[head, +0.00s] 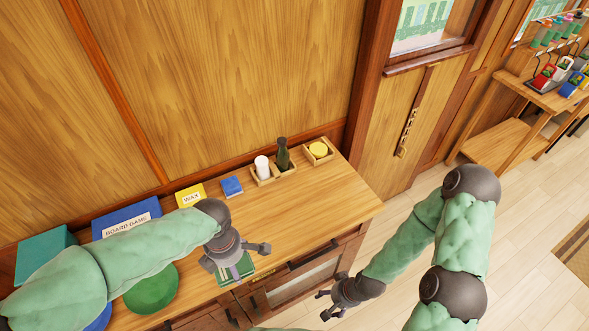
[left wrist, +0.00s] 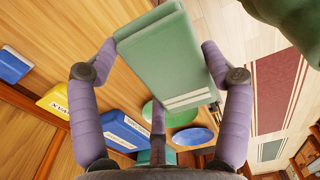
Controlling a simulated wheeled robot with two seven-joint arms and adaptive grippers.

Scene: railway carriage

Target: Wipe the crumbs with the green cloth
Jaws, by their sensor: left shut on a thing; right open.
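The green cloth (head: 241,268) is a folded pad with pale stripes, near the front edge of the wooden counter. It also shows in the left wrist view (left wrist: 165,55). My left gripper (head: 238,262) is shut on the cloth, with one finger on each side. The head view does not make clear whether the cloth touches the counter. My right gripper (head: 322,305) is open and empty, low in front of the counter, near the drawers. I cannot make out any crumbs in either view.
A green round dish (head: 152,292), a blue board game box (head: 127,219), a yellow wax box (head: 190,195) and a small blue box (head: 231,187) stand on the counter (head: 310,210). A wooden caddy (head: 264,178) holds a white cup and dark bottle.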

